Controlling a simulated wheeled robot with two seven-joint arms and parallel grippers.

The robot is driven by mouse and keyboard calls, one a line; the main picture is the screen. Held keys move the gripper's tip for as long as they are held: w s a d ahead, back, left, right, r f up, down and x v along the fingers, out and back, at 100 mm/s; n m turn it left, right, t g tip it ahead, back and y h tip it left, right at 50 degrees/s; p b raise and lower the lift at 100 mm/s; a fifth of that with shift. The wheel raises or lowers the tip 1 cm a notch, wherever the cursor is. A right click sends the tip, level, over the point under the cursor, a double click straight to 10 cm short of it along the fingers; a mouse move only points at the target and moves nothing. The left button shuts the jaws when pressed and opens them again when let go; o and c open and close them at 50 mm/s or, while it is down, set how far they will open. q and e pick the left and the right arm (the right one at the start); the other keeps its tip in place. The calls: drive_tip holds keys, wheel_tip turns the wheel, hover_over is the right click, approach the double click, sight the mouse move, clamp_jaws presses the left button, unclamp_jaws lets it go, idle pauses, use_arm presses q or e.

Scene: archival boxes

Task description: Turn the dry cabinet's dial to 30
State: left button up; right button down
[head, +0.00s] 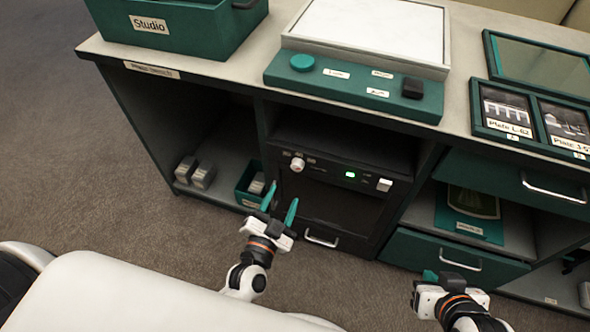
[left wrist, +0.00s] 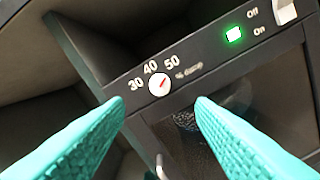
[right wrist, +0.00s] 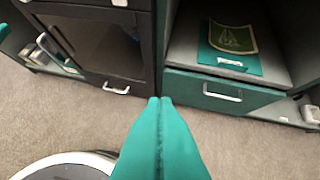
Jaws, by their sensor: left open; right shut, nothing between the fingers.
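The dry cabinet (head: 335,205) is a black unit in the counter's middle bay, with a control strip on top. Its round white dial (head: 297,164) is at the strip's left; in the left wrist view the dial (left wrist: 159,87) has a red mark that seems to point toward 50, with 30, 40 and 50 printed around it. My left gripper (head: 280,198) is open and empty, in front of and below the dial. In the left wrist view the dial appears between and beyond the fingertips, apart from them. My right gripper (head: 430,276) is shut and empty, low before the green drawer.
A green light (head: 350,174) and an Off/On switch (head: 384,184) sit right of the dial. The cabinet door has a handle (head: 322,238). A small green bin (head: 250,186) stands on the shelf to the left. A green drawer (head: 430,262) is at the right.

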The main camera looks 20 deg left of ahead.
sight(296, 169)
use_arm(q)
drive_tip(key=w+b, duration=0.1)
drive_tip(key=w, duration=0.6)
drive_tip(key=shift+w+d, duration=0.15)
drive_tip(key=shift+w, duration=0.6)
use_arm(e)
drive_tip(key=w+a+r+t+y, duration=0.1)
drive_tip(key=w+a+r+t, duration=0.1)
drive_tip(key=w+r+t, duration=0.2)
drive_tip(key=shift+w, duration=0.6)
drive_tip(key=shift+r, duration=0.1)
